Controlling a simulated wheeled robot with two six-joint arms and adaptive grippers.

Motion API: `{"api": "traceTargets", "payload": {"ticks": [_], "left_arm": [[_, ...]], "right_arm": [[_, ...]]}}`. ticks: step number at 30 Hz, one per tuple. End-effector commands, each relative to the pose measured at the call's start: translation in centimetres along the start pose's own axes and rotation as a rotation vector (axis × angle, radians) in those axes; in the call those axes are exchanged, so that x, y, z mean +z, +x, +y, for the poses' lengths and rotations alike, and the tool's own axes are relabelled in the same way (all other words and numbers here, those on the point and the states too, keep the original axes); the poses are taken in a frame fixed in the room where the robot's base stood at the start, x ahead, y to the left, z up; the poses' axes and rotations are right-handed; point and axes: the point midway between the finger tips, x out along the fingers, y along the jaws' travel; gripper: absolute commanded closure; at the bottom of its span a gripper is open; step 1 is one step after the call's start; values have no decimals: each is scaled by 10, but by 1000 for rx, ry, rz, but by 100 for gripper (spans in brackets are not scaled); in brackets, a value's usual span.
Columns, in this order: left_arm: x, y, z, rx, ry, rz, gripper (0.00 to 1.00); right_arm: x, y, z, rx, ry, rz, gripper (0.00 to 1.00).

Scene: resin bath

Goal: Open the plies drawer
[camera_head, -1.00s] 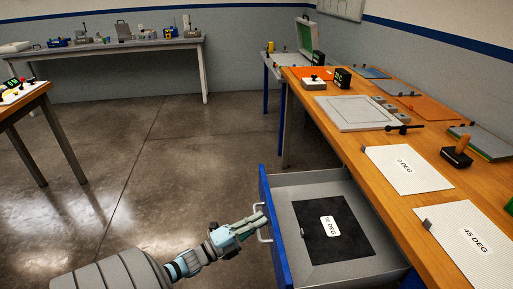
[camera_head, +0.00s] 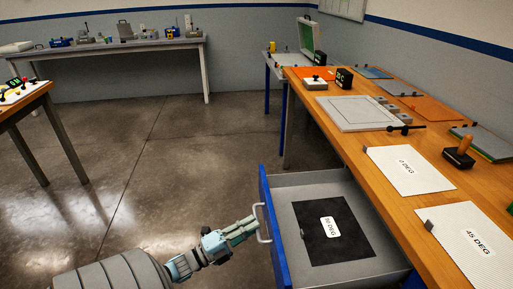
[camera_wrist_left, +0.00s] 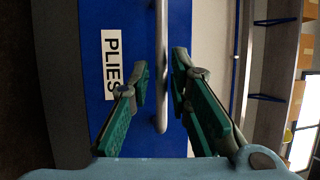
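The plies drawer (camera_head: 281,238) has a blue front and grey walls, and stands pulled out from under the wooden bench. A black sheet labelled 90 DEG (camera_head: 335,232) lies in it. The pale bar handle (camera_head: 261,222) is on its front. In the left wrist view the blue front (camera_wrist_left: 95,100) carries a PLIES label (camera_wrist_left: 112,63), and the handle (camera_wrist_left: 161,75) appears between the two fingers. My left gripper (camera_head: 252,229) is just left of the handle. It is open in the left wrist view (camera_wrist_left: 161,78), with a gap on both sides of the handle. My right gripper is out of view.
The wooden bench (camera_head: 340,143) above the drawer bears white sheets labelled 0 DEG (camera_head: 407,182) and 45 DEG (camera_head: 470,255), plus a wooden-handled tool (camera_head: 460,153). The floor (camera_head: 160,170) left of the drawer is clear.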

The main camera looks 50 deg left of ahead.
Motion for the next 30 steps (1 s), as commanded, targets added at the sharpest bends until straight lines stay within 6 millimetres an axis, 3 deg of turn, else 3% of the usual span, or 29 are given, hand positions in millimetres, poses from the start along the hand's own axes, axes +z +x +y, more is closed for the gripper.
{"api": "traceTargets", "payload": {"ticks": [6,12,30], "left_arm": [[0,-61,1,5,0,0,82],[0,-92,1,2,0,-1,82],[0,-94,0,1,-1,1,82]], "right_arm": [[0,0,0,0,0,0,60],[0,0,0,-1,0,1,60],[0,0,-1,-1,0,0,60]]}}
